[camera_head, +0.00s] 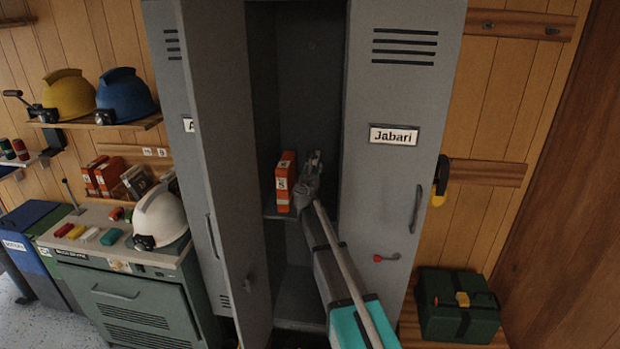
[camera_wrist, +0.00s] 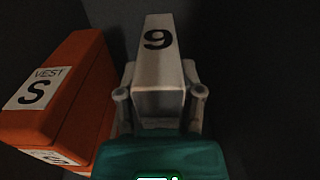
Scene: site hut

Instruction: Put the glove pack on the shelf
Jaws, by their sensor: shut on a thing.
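The glove pack (camera_wrist: 158,62), a pale grey box marked "9", is between the two fingers of my gripper (camera_wrist: 160,95) in the wrist view. My gripper (camera_head: 308,186) is shut on it, inside the open middle locker in the head view, over the shelf (camera_head: 272,214). The pack itself is mostly hidden there by my gripper. I cannot tell whether its underside touches the shelf.
An orange vest pack (camera_head: 286,182) marked "S" stands on the shelf just left of my gripper; it also shows in the wrist view (camera_wrist: 62,92). The open locker door (camera_head: 222,150) is to the left, the closed "Jabari" door (camera_head: 392,200) to the right.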

